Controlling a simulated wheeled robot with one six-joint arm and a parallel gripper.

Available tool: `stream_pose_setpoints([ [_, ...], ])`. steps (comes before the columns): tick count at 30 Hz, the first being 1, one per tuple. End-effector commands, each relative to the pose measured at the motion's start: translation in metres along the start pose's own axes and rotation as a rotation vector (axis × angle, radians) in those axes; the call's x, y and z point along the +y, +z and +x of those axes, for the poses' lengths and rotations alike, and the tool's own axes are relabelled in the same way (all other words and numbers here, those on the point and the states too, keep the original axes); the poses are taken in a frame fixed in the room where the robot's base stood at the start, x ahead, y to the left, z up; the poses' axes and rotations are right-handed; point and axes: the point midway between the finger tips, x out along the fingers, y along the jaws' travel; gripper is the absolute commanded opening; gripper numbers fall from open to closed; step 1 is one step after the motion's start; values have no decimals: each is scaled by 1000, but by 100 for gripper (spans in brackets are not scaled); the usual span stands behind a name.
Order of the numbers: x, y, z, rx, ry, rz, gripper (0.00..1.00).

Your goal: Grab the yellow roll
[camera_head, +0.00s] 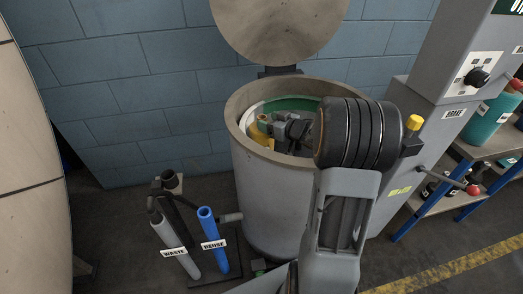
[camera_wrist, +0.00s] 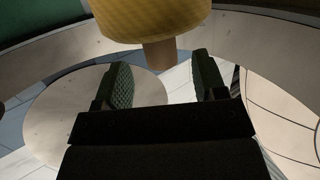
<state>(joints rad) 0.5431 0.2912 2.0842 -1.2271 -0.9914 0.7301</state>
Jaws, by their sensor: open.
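The yellow roll (camera_wrist: 150,18) shows at the top of the wrist view, with a brown core (camera_wrist: 160,54) sticking out of its near end. In the head view a small part of the yellow roll (camera_head: 262,125) shows inside the round grey vat (camera_head: 262,200), at the left of my gripper. My gripper (camera_wrist: 160,82) is open and empty in the wrist view, its two fingers apart. The core end is just beyond the fingertips, roughly centred between them. In the head view my gripper (camera_head: 285,128) is inside the vat mouth, partly hidden by my arm.
The vat's round lid (camera_head: 280,25) stands raised behind it. A blue "REUSE" pipe (camera_head: 212,240) and a grey "WASTE" pipe (camera_head: 175,245) stand at the front left. A grey control cabinet (camera_head: 450,115) and a shelf (camera_head: 440,195) with teal and other items are on the right.

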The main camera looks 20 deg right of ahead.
Motion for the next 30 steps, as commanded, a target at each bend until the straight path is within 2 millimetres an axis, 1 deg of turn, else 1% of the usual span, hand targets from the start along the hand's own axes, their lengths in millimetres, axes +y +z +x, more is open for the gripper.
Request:
stream_pose_setpoints([
  [1, -1, 3, 9, 1, -3, -2, 65],
  [3, -2, 3, 19, 1, -2, -1, 65],
  [7, -1, 2, 32, 1, -1, -2, 65],
  [11, -1, 1, 37, 0, 1, 0, 65],
  [18, -1, 0, 38, 0, 2, 0, 64],
  [30, -1, 0, 37, 0, 2, -1, 26],
])
